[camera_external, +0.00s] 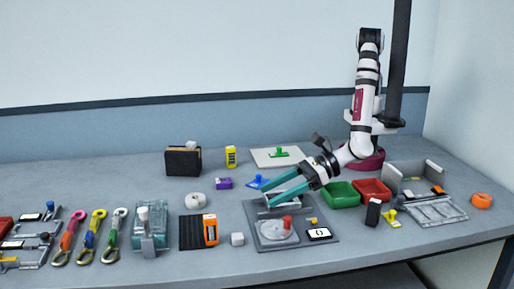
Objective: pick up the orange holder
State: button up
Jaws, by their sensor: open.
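A small round orange piece (481,200) with a hollow-looking middle lies alone at the far right of the table. An orange block (210,229) with a pale label stands against a black ribbed piece at the centre left. I cannot tell for sure which of these is the orange holder. My gripper (267,195) has two long teal fingers, spread apart and pointing left and down over the grey plate. It is open and looks empty. It is to the right of the orange block and well left of the round orange piece.
Below my gripper is a grey plate (262,243) with a red knob (287,222). Coloured straps with hooks (92,236) lie at left. The front right table is clear.

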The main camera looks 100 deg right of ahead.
aim_at(216, 220)
jog(key=x, duration=1.5)
jog(key=shift+w+r, duration=0.15)
jog(key=shift+w, duration=0.15)
grip_shut()
